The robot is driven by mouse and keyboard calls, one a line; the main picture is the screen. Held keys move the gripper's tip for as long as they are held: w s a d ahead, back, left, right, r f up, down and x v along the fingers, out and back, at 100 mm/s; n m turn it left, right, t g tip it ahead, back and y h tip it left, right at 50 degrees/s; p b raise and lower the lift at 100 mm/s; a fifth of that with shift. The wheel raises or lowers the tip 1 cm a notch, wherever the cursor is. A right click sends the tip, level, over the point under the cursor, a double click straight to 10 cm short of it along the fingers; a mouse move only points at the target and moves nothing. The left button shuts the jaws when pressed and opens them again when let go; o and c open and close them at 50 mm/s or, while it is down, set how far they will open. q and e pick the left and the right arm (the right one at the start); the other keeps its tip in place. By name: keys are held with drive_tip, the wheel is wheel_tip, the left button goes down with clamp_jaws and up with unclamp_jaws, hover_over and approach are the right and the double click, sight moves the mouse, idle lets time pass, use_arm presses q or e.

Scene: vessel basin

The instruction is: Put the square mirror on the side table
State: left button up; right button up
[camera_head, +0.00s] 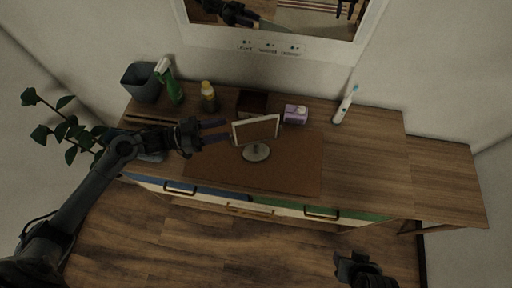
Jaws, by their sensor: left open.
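The square mirror (257,131) has a light frame and stands upright on a round base (256,153) on the brown mat of the dresser. My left gripper (220,131) is open just left of the mirror. Its two fingers point right, towards the mirror's left edge, and nothing is between them. I cannot tell whether a fingertip touches the frame. The side table (445,178) is a lower wooden surface at the right of the dresser, and its visible top is bare. My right gripper (350,262) is low at the bottom right, away from the furniture; its jaw state is unclear.
On the dresser (370,160) stand a grey bin (141,82), a green spray bottle (172,85), a yellow-capped bottle (209,97), a dark box (252,103), a purple box (296,114) and a toothbrush (346,104). The dresser's right part is clear. A plant (62,130) is at left.

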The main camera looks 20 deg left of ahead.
use_arm(q)
drive_tip(key=p+x, duration=0.1)
drive_tip(key=x, duration=0.8)
drive_tip(key=shift+f+p, duration=0.25)
drive_tip(key=shift+p, duration=0.15)
drive_tip(key=shift+s, duration=0.1)
drive_tip(key=c, duration=0.7)
clamp_jaws()
drive_tip(key=shift+r, duration=0.1)
